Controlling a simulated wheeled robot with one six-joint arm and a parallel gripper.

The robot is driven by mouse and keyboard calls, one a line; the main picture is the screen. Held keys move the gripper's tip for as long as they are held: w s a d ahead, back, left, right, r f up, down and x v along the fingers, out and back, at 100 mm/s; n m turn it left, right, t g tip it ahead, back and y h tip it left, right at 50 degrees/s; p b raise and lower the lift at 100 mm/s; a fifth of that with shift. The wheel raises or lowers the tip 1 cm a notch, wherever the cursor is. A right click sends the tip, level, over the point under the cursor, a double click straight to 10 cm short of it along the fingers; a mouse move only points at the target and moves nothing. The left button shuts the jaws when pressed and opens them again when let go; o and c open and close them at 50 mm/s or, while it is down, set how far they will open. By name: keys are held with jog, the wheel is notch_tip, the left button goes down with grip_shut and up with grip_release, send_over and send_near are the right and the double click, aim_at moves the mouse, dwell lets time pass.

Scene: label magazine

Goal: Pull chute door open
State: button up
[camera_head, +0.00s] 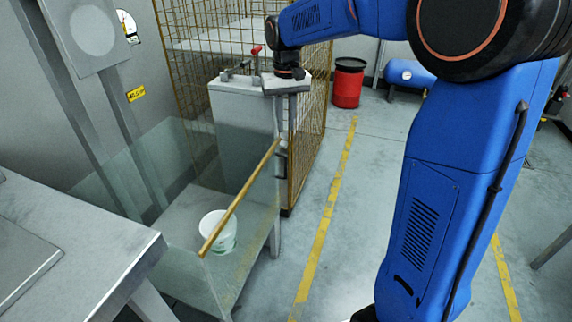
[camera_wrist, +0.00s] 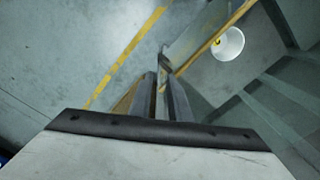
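The chute door appears to be the clear glass panel (camera_head: 255,222) with a yellow strip (camera_head: 240,198) along its top edge. The panel and strip also show in the wrist view, where the strip (camera_wrist: 206,52) runs up to the right. My gripper (camera_head: 286,138) points down at the strip's far end. In the wrist view my gripper's fingers (camera_wrist: 160,78) stand close together with a narrow gap. A small grey part (camera_wrist: 163,60) of the door's end lies right at the fingertips. Whether the fingers clamp it is hidden.
A white bucket (camera_head: 217,230) stands behind the glass on a grey surface. A grey cabinet (camera_head: 240,130) and a yellow mesh cage (camera_head: 307,150) stand close to my gripper. A metal table (camera_head: 105,235) is at the left. The floor (camera_head: 355,215) right of the panel is clear.

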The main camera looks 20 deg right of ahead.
aim_at(286, 164)
notch_tip(286, 164, down, 16)
jog(key=shift+f, duration=0.2)
dwell(0.4)
grip_shut()
